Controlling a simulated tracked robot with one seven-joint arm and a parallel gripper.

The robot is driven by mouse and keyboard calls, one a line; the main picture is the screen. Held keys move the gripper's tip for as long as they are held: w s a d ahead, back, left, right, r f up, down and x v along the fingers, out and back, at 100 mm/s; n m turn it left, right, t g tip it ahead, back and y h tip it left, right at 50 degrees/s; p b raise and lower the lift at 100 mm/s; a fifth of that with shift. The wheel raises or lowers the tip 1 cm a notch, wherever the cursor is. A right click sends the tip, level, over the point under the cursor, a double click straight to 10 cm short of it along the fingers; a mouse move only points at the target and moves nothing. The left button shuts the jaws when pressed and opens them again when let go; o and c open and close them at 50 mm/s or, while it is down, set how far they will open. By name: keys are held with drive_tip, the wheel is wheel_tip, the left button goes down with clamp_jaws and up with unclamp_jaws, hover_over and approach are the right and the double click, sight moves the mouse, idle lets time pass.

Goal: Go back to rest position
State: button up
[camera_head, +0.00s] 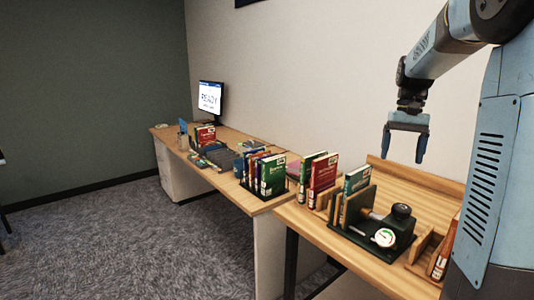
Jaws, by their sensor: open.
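My gripper (406,145) hangs from my blue arm at the upper right, fingers pointing down. Its two blue fingers are apart, with nothing between them. It is in the air above the wooden table (400,180), clear of the books and the device below it.
A dark green device (378,238) with a dial and black knob stands on the near table, a book (357,178) in its wooden slots. Red and green books (320,176) stand to its left. The far desk (215,178) holds more books and a monitor (211,98). The carpet (120,240) is clear.

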drive_tip(key=s+a+n+t, duration=0.1)
drive_tip(key=s+a, duration=0.3)
drive_tip(key=s, duration=0.4)
drive_tip(key=s+a+f+n+t, duration=0.1)
drive_tip(key=s+a+t, duration=0.2)
drive_tip(key=s, duration=0.5)
drive_tip(key=s+a+n+t, duration=0.1)
drive_tip(key=s+a+t, duration=0.2)
drive_tip(key=s+a, duration=0.3)
drive_tip(key=shift+s+f+h, duration=0.3)
drive_tip(key=shift+s+h, duration=0.1)
drive_tip(key=shift+s, duration=0.5)
drive_tip(key=shift+a, duration=0.1)
drive_tip(key=shift+c, duration=0.4)
